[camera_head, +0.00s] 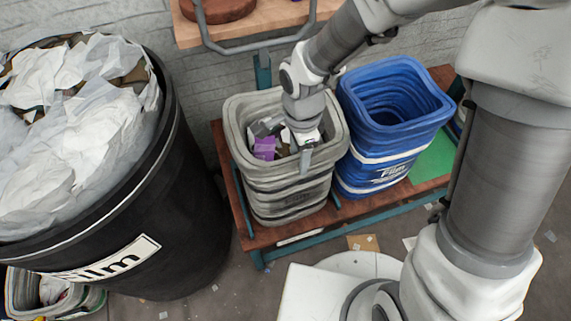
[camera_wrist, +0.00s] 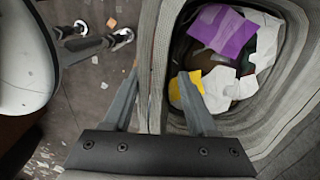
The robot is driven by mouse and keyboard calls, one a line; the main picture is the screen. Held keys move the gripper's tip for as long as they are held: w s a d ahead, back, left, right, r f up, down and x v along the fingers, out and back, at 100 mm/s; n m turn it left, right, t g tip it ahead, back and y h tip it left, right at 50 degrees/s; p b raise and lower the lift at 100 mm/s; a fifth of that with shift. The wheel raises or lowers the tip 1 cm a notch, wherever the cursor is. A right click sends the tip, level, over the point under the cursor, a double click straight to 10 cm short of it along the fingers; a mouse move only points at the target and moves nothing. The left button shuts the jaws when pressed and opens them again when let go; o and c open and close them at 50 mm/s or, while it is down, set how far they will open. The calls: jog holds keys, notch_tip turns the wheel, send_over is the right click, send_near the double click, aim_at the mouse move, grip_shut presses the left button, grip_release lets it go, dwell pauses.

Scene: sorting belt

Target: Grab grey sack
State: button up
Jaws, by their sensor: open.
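The grey sack (camera_head: 285,190) stands on a low wooden rack in the middle of the head view, open at the top. Inside it are a purple piece (camera_head: 264,148), white papers and other scraps. My gripper (camera_head: 304,156) is over its near right rim, pointing down. In the wrist view, the sack's grey wall (camera_wrist: 157,45) runs between the two open fingers (camera_wrist: 160,76). The left finger is outside the sack and the right finger is on the inside, near a yellow scrap (camera_wrist: 183,88). I cannot tell whether either finger touches the wall.
A blue sack (camera_head: 395,110) stands close on the right. A large black bin (camera_head: 165,215) full of pale film is on the left. The wooden rack (camera_head: 262,233) is under both sacks. A wooden shelf (camera_head: 255,30) is behind. Scraps litter the floor.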

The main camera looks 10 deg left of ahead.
grip_shut()
dwell(1.2)
jog(key=shift+r, duration=0.1)
